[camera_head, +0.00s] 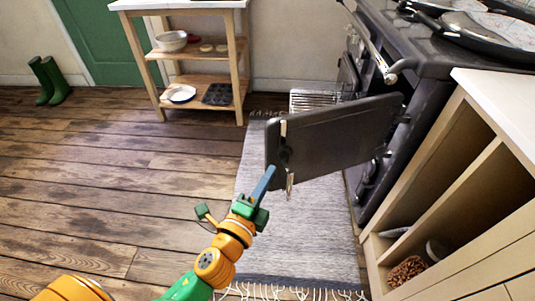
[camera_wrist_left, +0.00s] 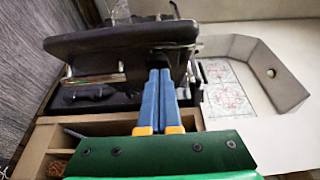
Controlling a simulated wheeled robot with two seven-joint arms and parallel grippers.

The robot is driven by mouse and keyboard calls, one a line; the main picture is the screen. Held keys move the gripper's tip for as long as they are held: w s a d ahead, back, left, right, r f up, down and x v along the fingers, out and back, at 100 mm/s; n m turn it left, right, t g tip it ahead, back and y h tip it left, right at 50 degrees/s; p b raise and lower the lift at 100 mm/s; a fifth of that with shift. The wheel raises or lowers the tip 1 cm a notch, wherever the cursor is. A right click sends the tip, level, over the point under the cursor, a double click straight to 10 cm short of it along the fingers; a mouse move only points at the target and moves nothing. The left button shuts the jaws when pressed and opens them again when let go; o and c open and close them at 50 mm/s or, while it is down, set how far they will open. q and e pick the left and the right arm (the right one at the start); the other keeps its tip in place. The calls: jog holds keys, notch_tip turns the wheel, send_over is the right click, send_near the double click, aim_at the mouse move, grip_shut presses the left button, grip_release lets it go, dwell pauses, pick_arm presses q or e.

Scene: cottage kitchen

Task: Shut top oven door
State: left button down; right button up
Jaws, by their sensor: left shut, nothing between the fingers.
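The top oven door (camera_head: 335,138) is a dark panel standing wide open, swung out from the black range cooker (camera_head: 425,95) over the rug. Its hinged edge is at the right, by the cooker front. My left gripper (camera_head: 271,170) is shut and empty, its blue fingers at the lower corner of the door's free edge. In the left wrist view the door (camera_wrist_left: 120,38) lies just beyond the closed fingertips (camera_wrist_left: 166,72). I cannot tell whether they touch it. My right gripper is in neither view.
A pale wooden cabinet with open shelves (camera_head: 455,185) stands right of the door. A grey rug (camera_head: 300,235) lies below it. A wooden shelf trolley (camera_head: 240,65) stands at the back, green boots (camera_head: 55,82) far left. The wooden floor at left is clear.

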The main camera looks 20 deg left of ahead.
aim_at(274, 146)
pick_arm(q)
jog(key=w, duration=0.1)
jog(key=w+a, duration=0.1)
jog(key=w, duration=0.1)
jog(key=w+a, duration=0.1)
jog(key=w, duration=0.1)
jog(key=shift+w, duration=0.1)
jog(key=shift+w+a, duration=0.2)
jog(key=shift+w, duration=0.1)
